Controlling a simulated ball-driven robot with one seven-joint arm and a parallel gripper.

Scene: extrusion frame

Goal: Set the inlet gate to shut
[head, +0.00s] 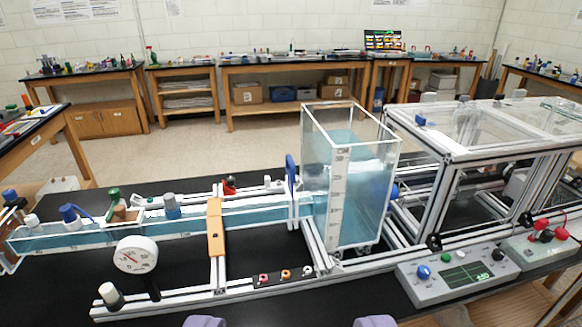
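A clear tank (352,185) with blue water and a graduated scale stands upright in the middle of the extrusion frame. A long clear channel (90,238) holding blue water runs left from it. Where they meet is a white upright plate (294,208) with an upright blue handle (291,172); this looks like the inlet gate, but I cannot tell its setting. My gripper (290,322) shows only as two purple-grey fingertips at the bottom edge. They are wide apart with nothing between them, in front of and well short of the handle.
A round dial gauge (136,255) and an orange bracket (216,228) stand along the channel's near side. A control box (458,276) with knobs and a display sits at the right, before a clear-panelled frame (480,130). Black bench top is bare at the front left.

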